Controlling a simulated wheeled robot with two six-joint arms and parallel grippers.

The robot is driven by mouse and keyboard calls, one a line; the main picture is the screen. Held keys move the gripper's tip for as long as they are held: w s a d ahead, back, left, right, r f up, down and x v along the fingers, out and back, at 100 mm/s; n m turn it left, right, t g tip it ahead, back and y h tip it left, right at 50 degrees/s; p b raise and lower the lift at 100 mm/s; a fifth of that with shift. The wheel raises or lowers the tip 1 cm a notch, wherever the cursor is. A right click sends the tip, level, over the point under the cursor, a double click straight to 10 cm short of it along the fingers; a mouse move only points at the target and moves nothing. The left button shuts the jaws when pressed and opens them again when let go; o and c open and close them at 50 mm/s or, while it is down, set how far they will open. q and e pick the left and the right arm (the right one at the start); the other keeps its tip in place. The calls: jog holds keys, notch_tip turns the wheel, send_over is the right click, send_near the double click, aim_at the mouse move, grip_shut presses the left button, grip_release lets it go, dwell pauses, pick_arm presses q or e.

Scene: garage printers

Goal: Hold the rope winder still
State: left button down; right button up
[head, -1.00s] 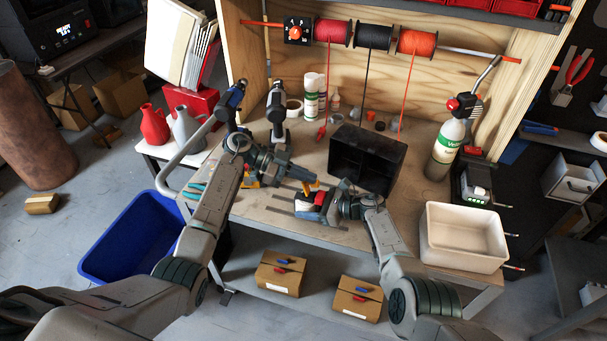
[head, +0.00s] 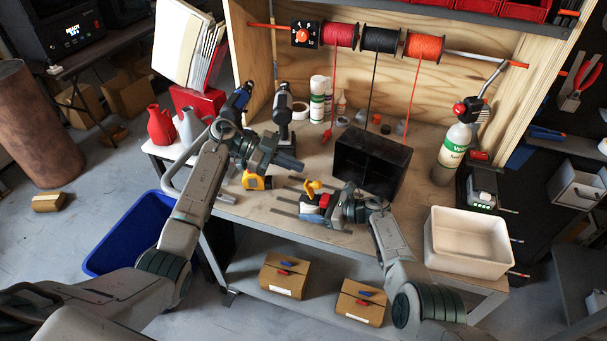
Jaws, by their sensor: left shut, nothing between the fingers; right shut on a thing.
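A small device with a yellow knob and a red and blue body, which I take for the rope winder (head: 311,202), sits on the wooden bench top (head: 262,208). My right gripper (head: 326,206) is shut on its right side, and its fingers are partly hidden by the device and the arm. My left gripper (head: 297,164) is shut and empty, above the bench, up and left of the yellow knob and apart from it.
A yellow tape-measure-like object (head: 256,181) lies below the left gripper. A black open box (head: 371,163) stands close behind the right gripper. A white bin (head: 468,243) is at right. Rope spools (head: 380,40) hang above, with cords reaching down.

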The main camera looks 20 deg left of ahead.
pick_arm(q)
jog(key=v, duration=0.8)
jog(key=shift+d+r, duration=0.15)
jog(key=shift+r, duration=0.2)
pick_arm(e)
jog(key=shift+f, duration=0.1)
jog(key=o, duration=1.5)
pick_arm(q)
jog(key=shift+w+f, duration=0.1)
jog(key=shift+w, duration=0.05)
pick_arm(e)
jog(key=shift+o, duration=0.2)
jog(key=shift+w, duration=0.1)
jog(key=shift+d, duration=0.25)
jog(key=v, duration=1.1)
jog(key=shift+d, duration=0.2)
